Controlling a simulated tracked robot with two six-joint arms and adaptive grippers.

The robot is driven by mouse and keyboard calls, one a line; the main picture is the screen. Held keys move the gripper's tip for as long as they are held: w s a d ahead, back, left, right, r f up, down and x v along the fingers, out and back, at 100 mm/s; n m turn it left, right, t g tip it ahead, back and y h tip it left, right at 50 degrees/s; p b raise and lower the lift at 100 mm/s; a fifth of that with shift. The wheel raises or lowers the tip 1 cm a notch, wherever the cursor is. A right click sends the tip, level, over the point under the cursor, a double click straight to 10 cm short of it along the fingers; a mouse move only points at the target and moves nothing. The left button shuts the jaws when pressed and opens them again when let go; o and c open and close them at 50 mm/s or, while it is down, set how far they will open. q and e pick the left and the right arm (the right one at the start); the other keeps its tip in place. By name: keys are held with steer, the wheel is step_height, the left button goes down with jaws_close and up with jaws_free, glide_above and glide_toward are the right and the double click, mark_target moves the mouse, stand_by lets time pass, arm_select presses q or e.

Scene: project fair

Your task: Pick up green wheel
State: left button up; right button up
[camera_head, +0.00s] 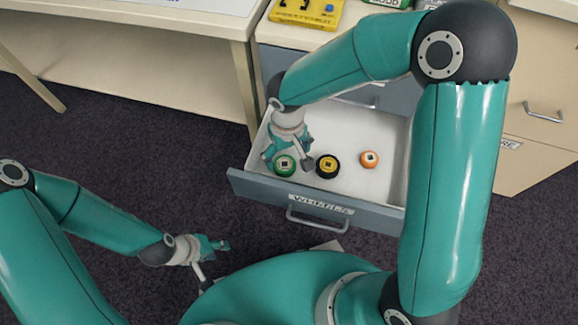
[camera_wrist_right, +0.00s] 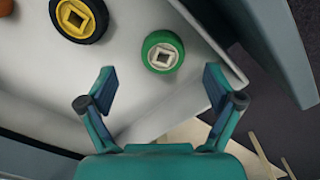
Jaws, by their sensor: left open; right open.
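The green wheel (camera_head: 285,165) lies flat in the open drawer (camera_head: 317,203) labelled as wheels, at its left end. In the right wrist view the green wheel (camera_wrist_right: 162,51) has a pale hub with a square hole. My right gripper (camera_head: 287,151) is over the drawer's left end, just above the green wheel. In the right wrist view its two fingers (camera_wrist_right: 157,90) are open and empty, with the green wheel ahead of the gap between them, not between the pads. My left gripper (camera_head: 215,262) is open and empty, low over the dark carpet, away from the drawer.
A black wheel with a yellow hub (camera_head: 327,166) lies close right of the green wheel, and an orange wheel (camera_head: 370,159) lies further right. The drawer walls stand close around my right gripper. A yellow box (camera_head: 307,12) sits on the cabinet top behind.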

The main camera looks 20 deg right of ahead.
mark_target(285, 163)
steer(key=shift+w+a+f+b, duration=0.15)
steer(key=shift+f+b, duration=0.2)
steer(key=shift+f, duration=0.7)
steer(key=shift+w+f+b, duration=0.1)
steer(key=shift+f+b, duration=0.3)
steer(key=shift+f, duration=0.65)
steer(key=shift+w+a+f+b, duration=0.15)
steer(key=shift+f+b, duration=0.2)
steer(key=shift+f, duration=0.7)
steer(key=shift+r, duration=0.1)
steer(key=c, duration=1)
